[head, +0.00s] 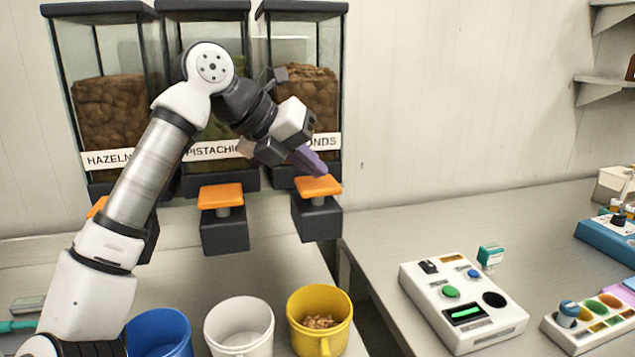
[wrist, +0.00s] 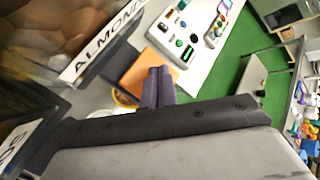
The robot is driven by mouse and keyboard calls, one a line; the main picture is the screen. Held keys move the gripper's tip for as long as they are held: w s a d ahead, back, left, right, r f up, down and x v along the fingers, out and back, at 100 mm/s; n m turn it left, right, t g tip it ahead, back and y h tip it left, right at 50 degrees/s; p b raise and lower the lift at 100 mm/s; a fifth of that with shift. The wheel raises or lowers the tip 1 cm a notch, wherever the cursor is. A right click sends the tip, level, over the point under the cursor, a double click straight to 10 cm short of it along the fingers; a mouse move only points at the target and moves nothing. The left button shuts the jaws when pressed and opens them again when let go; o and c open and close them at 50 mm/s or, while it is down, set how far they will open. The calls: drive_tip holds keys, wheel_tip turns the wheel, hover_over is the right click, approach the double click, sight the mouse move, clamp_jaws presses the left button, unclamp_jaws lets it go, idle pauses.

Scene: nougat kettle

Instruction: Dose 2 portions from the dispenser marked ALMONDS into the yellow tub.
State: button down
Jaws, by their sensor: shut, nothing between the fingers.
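The right-hand dispenser (head: 309,95) has a glass box of brown contents and a label partly hidden by my arm; the wrist view shows the label ALMONDS (wrist: 105,42). Its orange paddle (head: 318,186) sits on a dark block below. The yellow tub (head: 320,318) stands under this dispenser with some brown pieces in it. A bit of the tub shows in the wrist view (wrist: 124,98). My gripper (head: 317,169) is shut and empty, its purple fingertips at the orange paddle's top. I cannot tell whether they touch it.
The HAZELNUTS (head: 105,110) and PISTACHIO dispensers stand to the left, the latter with an orange paddle (head: 221,196). A white tub (head: 239,325) and a blue tub (head: 160,333) stand left of the yellow one. A white control box (head: 463,300) is on the right-hand table.

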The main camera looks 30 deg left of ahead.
sight(311, 183)
drive_tip(key=shift+f+b, duration=0.65)
drive_tip(key=shift+f, duration=0.35)
idle(0.5)
drive_tip(key=shift+r, duration=0.15)
drive_tip(key=shift+r+p, duration=1.15)
drive_tip(key=shift+r, duration=0.15)
wheel_tip(311, 183, up, 5)
drive_tip(key=p, duration=0.4)
idle(1.2)
